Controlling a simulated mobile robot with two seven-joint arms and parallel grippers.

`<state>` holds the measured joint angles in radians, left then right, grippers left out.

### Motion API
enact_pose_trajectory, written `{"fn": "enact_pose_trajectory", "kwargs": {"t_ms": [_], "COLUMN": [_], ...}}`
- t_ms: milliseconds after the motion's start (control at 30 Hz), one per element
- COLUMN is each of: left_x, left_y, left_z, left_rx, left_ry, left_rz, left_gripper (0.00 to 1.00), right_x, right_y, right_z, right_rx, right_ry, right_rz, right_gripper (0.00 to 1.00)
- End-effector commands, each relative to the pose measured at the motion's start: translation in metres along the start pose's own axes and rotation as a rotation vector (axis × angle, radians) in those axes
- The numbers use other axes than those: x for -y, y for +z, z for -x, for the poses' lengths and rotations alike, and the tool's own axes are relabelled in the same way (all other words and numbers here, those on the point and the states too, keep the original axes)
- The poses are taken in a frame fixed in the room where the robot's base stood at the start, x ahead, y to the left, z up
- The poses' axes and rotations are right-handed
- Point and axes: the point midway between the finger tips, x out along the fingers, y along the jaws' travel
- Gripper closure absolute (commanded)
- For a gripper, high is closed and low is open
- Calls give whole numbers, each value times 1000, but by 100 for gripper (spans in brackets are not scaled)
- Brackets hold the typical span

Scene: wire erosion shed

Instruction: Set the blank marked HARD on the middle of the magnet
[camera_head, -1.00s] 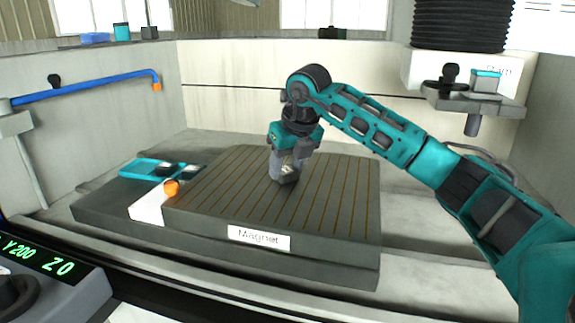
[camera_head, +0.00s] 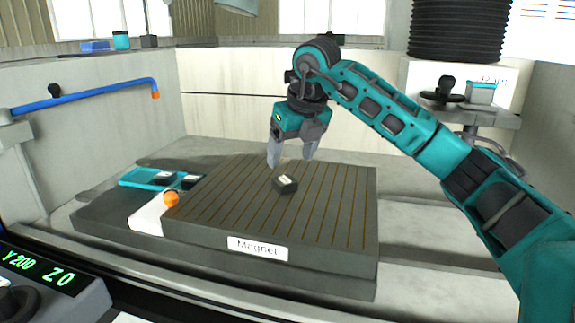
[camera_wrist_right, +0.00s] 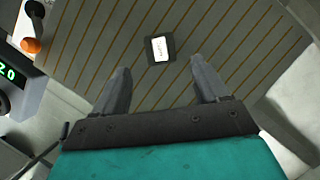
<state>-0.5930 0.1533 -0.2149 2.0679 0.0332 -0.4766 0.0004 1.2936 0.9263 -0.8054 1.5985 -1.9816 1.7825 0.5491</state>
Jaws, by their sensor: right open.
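A small dark block with a white label (camera_head: 285,184) lies flat near the middle of the grooved magnet plate (camera_head: 335,215), which bears a "Magnet" label on its front. In the right wrist view the block (camera_wrist_right: 160,49) sits ahead of the fingertips, between their lines; its label is too small to read. My right gripper (camera_head: 290,160) is open and empty, above and behind the block, apart from it. Its two fingers also show spread in the right wrist view (camera_wrist_right: 161,78). My left gripper is not in view.
A teal tray (camera_head: 130,182) with dark labelled blocks (camera_head: 189,181) lies left of the magnet. An orange knob (camera_head: 171,198) stands at the magnet's left edge. A blue pipe (camera_head: 90,94) runs along the left wall. The plate around the block is clear.

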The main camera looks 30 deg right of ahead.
Motion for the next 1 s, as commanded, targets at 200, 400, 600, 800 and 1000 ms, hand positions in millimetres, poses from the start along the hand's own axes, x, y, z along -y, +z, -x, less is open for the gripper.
{"fn": "enact_pose_trajectory", "kwargs": {"t_ms": [200, 400, 600, 800, 1000], "left_x": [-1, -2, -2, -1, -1], "left_y": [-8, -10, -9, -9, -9], "left_z": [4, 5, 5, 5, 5], "left_rx": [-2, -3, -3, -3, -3], "left_ry": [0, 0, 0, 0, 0], "left_rz": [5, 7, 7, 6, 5], "left_gripper": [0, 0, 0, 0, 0], "right_x": [0, 0, 0, 0, 0], "right_y": [1, 0, 0, 0, 0], "right_z": [40, 52, 52, 52, 52], "right_rx": [3, 0, 0, 0, 0], "right_ry": [0, 1, 0, 0, 0], "right_rz": [-1, -1, -1, -1, -1], "right_gripper": [26, 26, 26, 26, 26]}}
